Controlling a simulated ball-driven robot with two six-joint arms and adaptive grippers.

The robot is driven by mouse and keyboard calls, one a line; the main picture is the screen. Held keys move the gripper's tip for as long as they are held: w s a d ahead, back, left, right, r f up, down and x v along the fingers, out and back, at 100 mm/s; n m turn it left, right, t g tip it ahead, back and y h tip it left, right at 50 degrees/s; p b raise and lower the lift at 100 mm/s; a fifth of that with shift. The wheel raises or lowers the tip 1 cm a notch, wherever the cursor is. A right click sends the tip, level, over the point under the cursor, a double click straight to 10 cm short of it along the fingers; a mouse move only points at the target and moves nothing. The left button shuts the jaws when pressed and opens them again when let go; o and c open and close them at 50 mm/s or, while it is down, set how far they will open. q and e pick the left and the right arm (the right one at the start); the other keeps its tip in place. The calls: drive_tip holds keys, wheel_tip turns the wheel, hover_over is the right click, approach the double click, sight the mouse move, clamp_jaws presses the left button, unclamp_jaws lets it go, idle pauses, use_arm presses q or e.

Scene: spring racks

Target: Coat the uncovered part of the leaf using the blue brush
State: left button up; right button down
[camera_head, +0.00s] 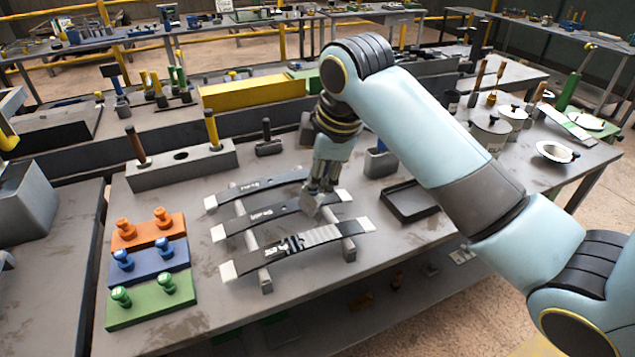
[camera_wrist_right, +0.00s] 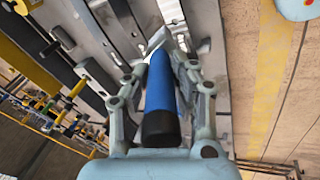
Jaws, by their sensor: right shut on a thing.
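My right gripper (camera_head: 322,182) is low over the rack of leaf springs. In the right wrist view its fingers (camera_wrist_right: 160,75) are shut on the blue handle of the brush (camera_wrist_right: 163,85), with the black handle end towards the camera and a pale tip pointing at the rack. In the head view the gripper hides most of the brush. Three dark leaves with white ends lie across the rack: a back leaf (camera_head: 255,187), a middle leaf (camera_head: 262,216) and a front leaf (camera_head: 290,250). The brush end is near the middle leaf's right part; contact is unclear. My left gripper is out of view.
Orange (camera_head: 148,230), blue (camera_head: 150,262) and green (camera_head: 150,300) blocks with knobs stand at the left. A grey holder (camera_head: 180,168) with two handled tools stands behind. A black tray (camera_head: 411,202) lies right of the rack. Lidded pots (camera_head: 490,135) are farther right.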

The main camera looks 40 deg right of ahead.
sight(317, 205)
drive_tip(key=shift+a+f+b, duration=0.2)
drive_tip(key=shift+f+b, duration=1)
drive_tip(key=shift+f, duration=2.95)
drive_tip(key=shift+s+d+p, duration=0.8)
drive_tip(key=shift+d+p, duration=0.55)
drive_tip(key=shift+d, duration=2)
drive_tip(key=w+a, duration=0.1)
drive_tip(key=a, duration=0.6)
drive_tip(key=shift+w, duration=0.3)
drive_tip(key=shift+d, duration=0.1)
drive_tip(key=shift+d+r, duration=0.2)
drive_tip(key=shift+r, duration=2.8)
